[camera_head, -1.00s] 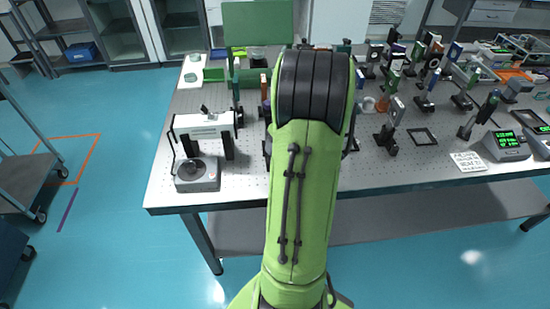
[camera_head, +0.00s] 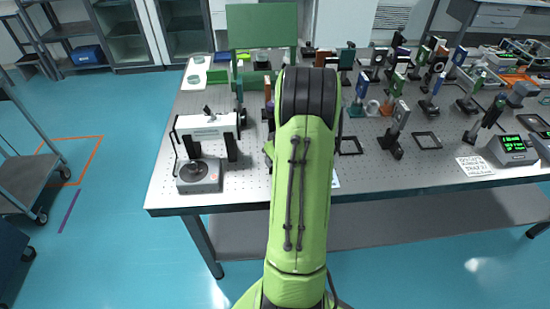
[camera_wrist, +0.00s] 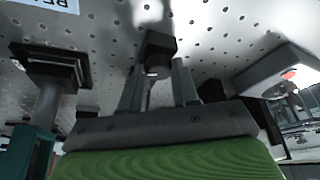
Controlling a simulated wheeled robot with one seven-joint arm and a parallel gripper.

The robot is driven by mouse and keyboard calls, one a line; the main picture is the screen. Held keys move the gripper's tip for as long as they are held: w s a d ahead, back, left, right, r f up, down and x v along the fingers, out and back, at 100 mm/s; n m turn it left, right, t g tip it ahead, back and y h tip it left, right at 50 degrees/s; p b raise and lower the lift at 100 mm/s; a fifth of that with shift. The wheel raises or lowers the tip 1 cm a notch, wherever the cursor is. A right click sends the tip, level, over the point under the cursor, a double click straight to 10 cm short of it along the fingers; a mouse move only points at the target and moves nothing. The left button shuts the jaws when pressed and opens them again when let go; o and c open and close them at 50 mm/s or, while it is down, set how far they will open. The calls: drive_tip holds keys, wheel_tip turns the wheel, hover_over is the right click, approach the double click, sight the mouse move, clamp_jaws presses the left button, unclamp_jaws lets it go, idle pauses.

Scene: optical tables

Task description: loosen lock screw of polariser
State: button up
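My gripper (camera_wrist: 158,66) shows in the wrist view with its two grey fingers apart. A dark block-like base (camera_wrist: 157,50) stands on the perforated table just beyond the fingertips, in line with the gap; I cannot tell whether anything touches it. In the head view my own green arm hides the gripper and the table part behind it. Several optical mounts on posts stand right of the arm, including a blue one (camera_head: 361,88) and a grey one (camera_head: 399,117). I cannot tell which mount is the polariser, and no lock screw can be made out.
A white instrument (camera_head: 207,127) and a grey box with a round top (camera_head: 198,175) stand at the table's left. A green panel (camera_head: 262,26) rises at the back. In the wrist view, a dark-based mount (camera_wrist: 50,66) stands left and a pale device (camera_wrist: 275,75) right.

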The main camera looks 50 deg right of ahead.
clamp_jaws()
drive_tip(key=m+h+b, duration=0.1)
drive_tip(key=m, duration=0.2)
drive_tip(key=shift+w+b, duration=0.1)
drive_tip(key=shift+b, duration=0.2)
drive_tip(key=m, duration=0.2)
drive_tip(key=m+g+h+b, duration=0.1)
drive_tip(key=m, duration=0.1)
drive_tip(key=shift+a+m+g, duration=0.1)
drive_tip(key=shift+m+g, duration=0.2)
drive_tip(key=m, duration=0.2)
drive_tip(key=m+g+h+b, duration=0.1)
drive_tip(key=m, duration=0.1)
drive_tip(key=shift+w+g, duration=0.1)
drive_tip(key=shift+g, duration=0.2)
drive_tip(key=m+g, duration=0.2)
drive_tip(key=m, duration=0.3)
drive_tip(key=shift+m, duration=0.3)
